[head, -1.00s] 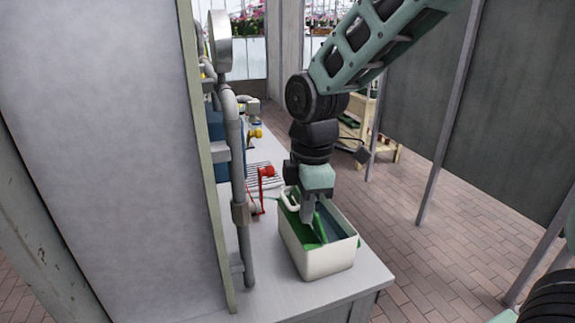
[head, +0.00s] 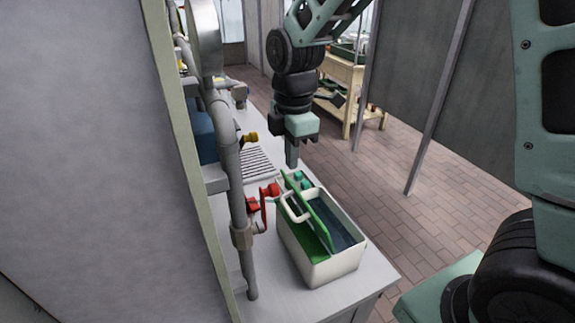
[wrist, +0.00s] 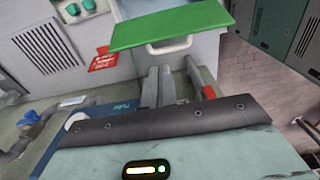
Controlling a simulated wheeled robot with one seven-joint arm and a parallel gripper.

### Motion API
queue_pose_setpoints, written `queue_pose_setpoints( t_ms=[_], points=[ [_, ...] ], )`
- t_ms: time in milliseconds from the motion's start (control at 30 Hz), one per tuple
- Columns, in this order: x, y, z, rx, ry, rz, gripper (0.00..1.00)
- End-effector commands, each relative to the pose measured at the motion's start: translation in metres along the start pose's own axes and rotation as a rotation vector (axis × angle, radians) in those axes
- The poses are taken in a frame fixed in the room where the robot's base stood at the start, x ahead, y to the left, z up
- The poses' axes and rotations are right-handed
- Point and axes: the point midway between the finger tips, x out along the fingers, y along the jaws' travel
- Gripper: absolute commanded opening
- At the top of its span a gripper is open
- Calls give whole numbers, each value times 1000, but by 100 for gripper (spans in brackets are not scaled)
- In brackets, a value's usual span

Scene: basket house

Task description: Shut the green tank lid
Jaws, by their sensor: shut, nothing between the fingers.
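The tank (head: 330,270) is a white open box on the grey table, with green and dark blue inside. Its green lid (head: 318,225) stands raised and tilted along the middle of the box. A white loop handle (head: 291,208) is on its left face. The lid (wrist: 172,25) and handle (wrist: 168,48) also show at the top of the wrist view. My gripper (head: 292,163) is shut and empty, pointing down just beyond the far end of the tank, above the lid. Its fingers (wrist: 158,84) show in the wrist view below the handle. Whether they touch the lid is unclear.
A red valve handle (head: 264,204) on a grey vertical pipe (head: 238,200) stands close to the tank's left. A large grey panel (head: 90,170) blocks the left. A wire rack (head: 258,163) lies behind. Brick floor (head: 440,220) is free to the right.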

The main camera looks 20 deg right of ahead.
Motion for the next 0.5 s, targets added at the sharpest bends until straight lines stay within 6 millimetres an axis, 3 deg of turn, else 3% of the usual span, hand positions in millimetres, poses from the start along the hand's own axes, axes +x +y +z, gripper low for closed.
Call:
queue_pose_setpoints(
  t_ms=[500],
  points=[
    [80, -1, 0, 2, 0, -4, 0]
  ],
)
